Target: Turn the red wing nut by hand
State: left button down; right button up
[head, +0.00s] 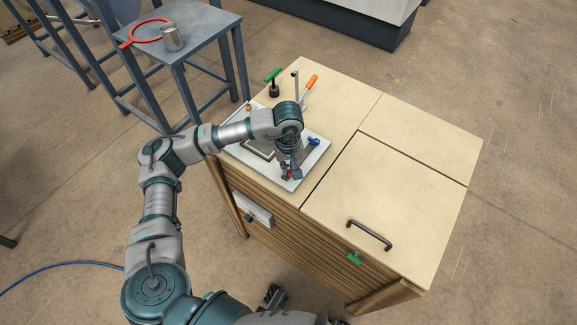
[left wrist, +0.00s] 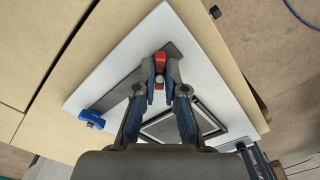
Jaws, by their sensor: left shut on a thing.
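The red wing nut (left wrist: 160,62) stands at one end of a grey metal frame part on a white plate (left wrist: 85,92). My left gripper (left wrist: 161,84) is shut on the red wing nut, with its fingers on both sides of it. In the head view my left gripper (head: 290,173) points down at the near corner of the white plate, and only a bit of red shows there.
A blue wing nut (head: 314,142) is at the right side of the plate. A green-handled tool (head: 272,75) and an orange-handled screwdriver (head: 310,82) stand behind. The wooden cabinet top (head: 390,190) is clear to the right. A grey stool (head: 190,32) holds a metal cup and red ring.

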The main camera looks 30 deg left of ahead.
pick_arm(q)
jog(key=shift+n, duration=0.9)
jog(key=c, duration=1.2)
grip_release()
jog(key=shift+f, duration=0.2)
jog(key=shift+w, duration=0.1)
pick_arm(e)
jog(key=shift+w+r, duration=0.1)
pick_arm(q)
jog(key=shift+r+p, duration=1.75)
jog(key=shift+r, duration=1.4)
pick_arm(e)
jog(key=r, duration=0.1)
jog(key=w+r, duration=0.1)
jog(key=r, duration=0.1)
jog(key=shift+w+r, duration=0.1)
jog(key=shift+w, duration=0.15)
pick_arm(q)
notch_tip(320, 180, up, 12)
jog(key=shift+a+f, duration=0.1)
